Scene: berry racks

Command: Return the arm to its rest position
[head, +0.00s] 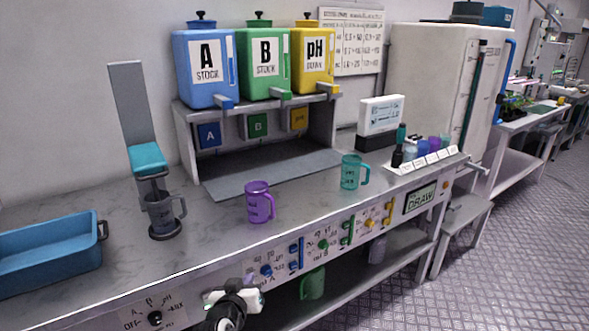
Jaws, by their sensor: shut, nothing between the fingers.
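My gripper (222,297) shows at the bottom of the head view, white on a dark wrist, in front of the bench's front panel. It is shut and empty. Its fingers show only small, and the rest of my arm runs out of the bottom edge. It is apart from the mugs on the bench. A purple mug (259,203) and a teal mug (350,173) stand upright on the grey bench top (300,205).
A grey mug (160,213) stands under a teal-topped stand at left. A blue tray (50,255) lies at far left. Stock tanks A (207,70), B (263,65) and pH (312,60) sit on a rack. The knobbed front panel (330,240) is close to my gripper; a green mug (313,284) stands below.

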